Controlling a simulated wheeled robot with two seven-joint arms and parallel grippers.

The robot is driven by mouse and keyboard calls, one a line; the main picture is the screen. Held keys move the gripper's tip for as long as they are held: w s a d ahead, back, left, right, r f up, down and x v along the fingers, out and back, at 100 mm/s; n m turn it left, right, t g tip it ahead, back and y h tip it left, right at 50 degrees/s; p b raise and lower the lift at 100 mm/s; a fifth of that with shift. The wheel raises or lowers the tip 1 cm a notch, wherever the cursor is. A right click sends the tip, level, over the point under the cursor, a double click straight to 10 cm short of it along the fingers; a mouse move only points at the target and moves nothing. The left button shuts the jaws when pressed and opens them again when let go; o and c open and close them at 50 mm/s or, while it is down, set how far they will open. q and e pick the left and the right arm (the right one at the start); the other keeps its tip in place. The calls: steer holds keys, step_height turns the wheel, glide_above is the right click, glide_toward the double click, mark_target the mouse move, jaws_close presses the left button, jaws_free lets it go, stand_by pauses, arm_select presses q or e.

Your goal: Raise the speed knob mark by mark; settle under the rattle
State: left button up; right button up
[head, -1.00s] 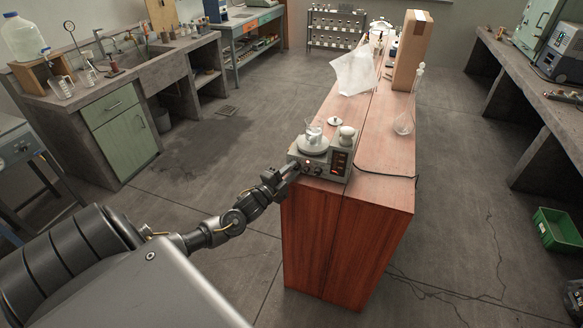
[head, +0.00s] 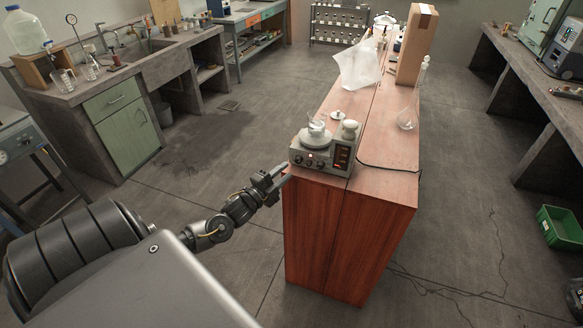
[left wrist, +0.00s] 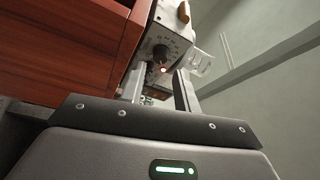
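The grey stirrer unit (head: 325,151) stands on the near end of the red-brown wooden bench. A small glass vessel (head: 317,127) sits on its round plate. Its front carries small knobs and a panel with orange-red lit marks (head: 342,157). The dial's setting is too small to read. My left gripper (head: 284,175) is open and empty, just in front of the unit, apart from it. My right gripper is not in view.
A white knobbed object (head: 349,130) sits at the unit's back right. A black cable (head: 390,168) runs right across the bench. Farther back are a glass flask (head: 408,118), a crumpled clear sheet (head: 358,66) and a tall cardboard box (head: 416,45). Floor left of the bench is clear.

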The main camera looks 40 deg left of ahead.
arm_select(q)
steer(key=s, duration=0.4)
steer(key=s+b, duration=0.1)
steer(key=shift+s+a+f, duration=0.1)
steer(key=shift+s+f, duration=0.15)
steer(key=shift+s, duration=0.15)
steer(key=s+a+f+n+g+y, duration=0.1)
steer(key=s+a+f+n+g, duration=0.15)
steer(key=f, duration=0.55)
steer(key=s+a+f+n+g+y, duration=0.1)
steer(key=s+a+f+n+g, duration=0.15)
steer(key=f, duration=0.55)
steer(key=s+a+f+n+g+y, duration=0.1)
steer(key=s+f+n+g, duration=0.15)
steer(key=f, duration=0.55)
steer(key=s+d+f+n+g, duration=0.3)
steer(key=s+f+g, duration=0.2)
steer(key=s+f, duration=1)
steer(key=s+d+f+n+g+h, duration=0.1)
steer(key=s+d+f+g, duration=0.1)
steer(key=s+d+f, duration=0.5)
steer(key=s+d+f+n+g, duration=0.1)
steer(key=s+d+f+g, duration=0.25)
steer(key=s+d, duration=0.45)
steer(key=s+d+f+h, duration=0.1)
steer(key=s+d, duration=0.3)
steer(key=d, duration=0.3)
steer(key=shift+s+f, duration=0.2)
steer(key=shift+f, duration=0.2)
